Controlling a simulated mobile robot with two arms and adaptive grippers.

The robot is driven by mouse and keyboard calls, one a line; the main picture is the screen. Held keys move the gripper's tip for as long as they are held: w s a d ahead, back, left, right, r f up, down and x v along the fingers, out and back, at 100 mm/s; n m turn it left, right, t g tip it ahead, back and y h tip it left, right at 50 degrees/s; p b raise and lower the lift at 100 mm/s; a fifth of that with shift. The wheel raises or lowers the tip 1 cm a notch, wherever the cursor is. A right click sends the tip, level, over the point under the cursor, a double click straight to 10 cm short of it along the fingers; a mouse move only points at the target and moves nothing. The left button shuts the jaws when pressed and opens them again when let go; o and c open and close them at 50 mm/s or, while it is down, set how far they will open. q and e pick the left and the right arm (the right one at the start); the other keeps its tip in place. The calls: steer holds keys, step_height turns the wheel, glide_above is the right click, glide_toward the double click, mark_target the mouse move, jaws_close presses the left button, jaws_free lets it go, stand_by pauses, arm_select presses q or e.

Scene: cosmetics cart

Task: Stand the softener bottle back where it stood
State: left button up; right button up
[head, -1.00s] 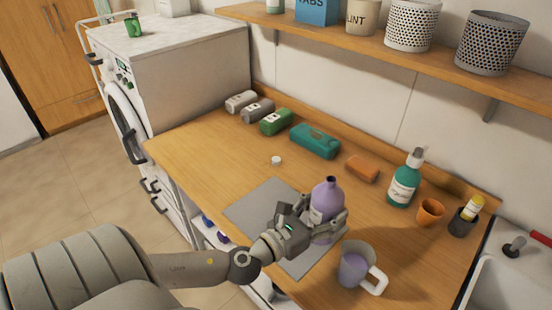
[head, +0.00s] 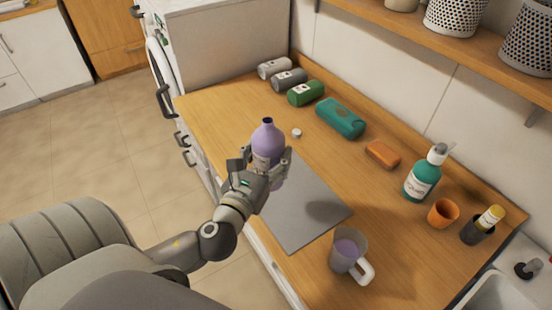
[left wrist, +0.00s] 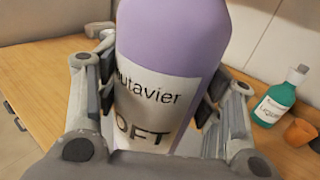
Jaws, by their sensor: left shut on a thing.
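The purple softener bottle (head: 268,138) is upright with a dark open mouth. My left gripper (head: 265,164) is shut around its body, over the far left end of the grey mat (head: 305,222). The bottle's base is hidden behind the gripper, so I cannot tell its exact height above the counter. In the left wrist view the bottle (left wrist: 172,40) sits between both fingers, its white label facing the camera. A small white cap (head: 297,133) lies on the counter beyond the bottle. My right gripper is not in view.
A measuring jug (head: 348,252) with purple liquid stands near the mat's right end. The counter's left end (head: 215,110) is clear.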

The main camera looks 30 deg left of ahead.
arm_select(q)
steer(key=shift+w+a+f+b, duration=0.1)
steer(key=shift+w+a+f, duration=0.4)
steer(key=shift+w+f, duration=1.1)
steer(key=shift+w+a+f+b, duration=0.15)
steer(key=shift+w+a+f, duration=0.35)
steer(key=shift+w+f, duration=1.1)
steer(key=shift+w+a+f+b, duration=0.1)
steer(key=shift+w+a+f, duration=0.65)
steer(key=shift+f, duration=1.35)
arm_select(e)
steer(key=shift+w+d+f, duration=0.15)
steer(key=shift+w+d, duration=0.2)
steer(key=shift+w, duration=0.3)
arm_select(q)
steer(key=shift+w+d, duration=0.25)
steer(key=shift+f, duration=0.2)
steer(key=o, duration=1.4)
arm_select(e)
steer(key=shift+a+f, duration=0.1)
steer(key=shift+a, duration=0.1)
arm_select(q)
steer(key=shift+r, duration=0.1)
